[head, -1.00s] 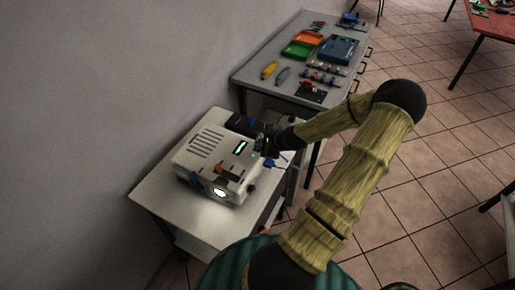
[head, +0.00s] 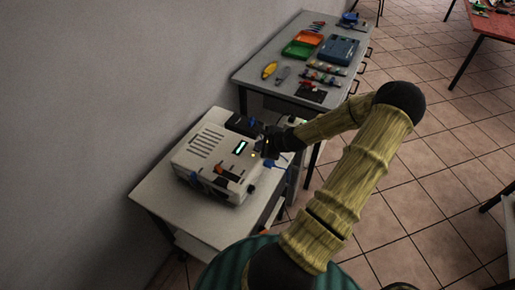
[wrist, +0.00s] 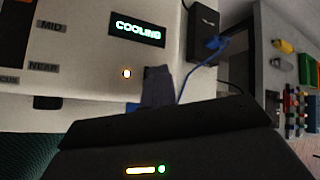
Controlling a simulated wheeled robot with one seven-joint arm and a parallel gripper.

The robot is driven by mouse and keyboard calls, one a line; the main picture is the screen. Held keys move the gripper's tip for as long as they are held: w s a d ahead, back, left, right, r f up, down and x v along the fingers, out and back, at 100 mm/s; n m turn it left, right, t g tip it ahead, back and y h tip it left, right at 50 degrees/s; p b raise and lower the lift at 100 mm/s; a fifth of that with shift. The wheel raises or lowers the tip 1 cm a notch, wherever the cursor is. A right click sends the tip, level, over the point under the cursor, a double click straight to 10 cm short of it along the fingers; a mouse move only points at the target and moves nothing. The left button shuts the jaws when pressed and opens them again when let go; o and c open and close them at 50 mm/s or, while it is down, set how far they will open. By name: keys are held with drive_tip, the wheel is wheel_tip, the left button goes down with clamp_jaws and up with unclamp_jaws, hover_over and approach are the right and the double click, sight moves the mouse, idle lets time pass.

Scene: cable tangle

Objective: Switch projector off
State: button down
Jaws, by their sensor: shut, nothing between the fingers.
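The white projector (head: 215,158) sits on a small pale table. Its lens no longer glows white. Its lit display (head: 240,147) reads "COOLING" in the wrist view (wrist: 138,30). My gripper (head: 264,149) is shut and empty at the projector's right edge, close to the panel. The panel surface behind the finger is hidden.
A black box (wrist: 204,32) with a blue cable (wrist: 200,66) stands beside the projector. A grey workbench (head: 262,80) behind holds trays, tools and a blue case (head: 338,50).

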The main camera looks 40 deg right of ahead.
drive_tip(key=shift+r+p, duration=0.8)
wheel_tip(320, 180, up, 5)
drive_tip(key=p, duration=0.4)
drive_tip(key=shift+p, duration=0.35)
idle(0.5)
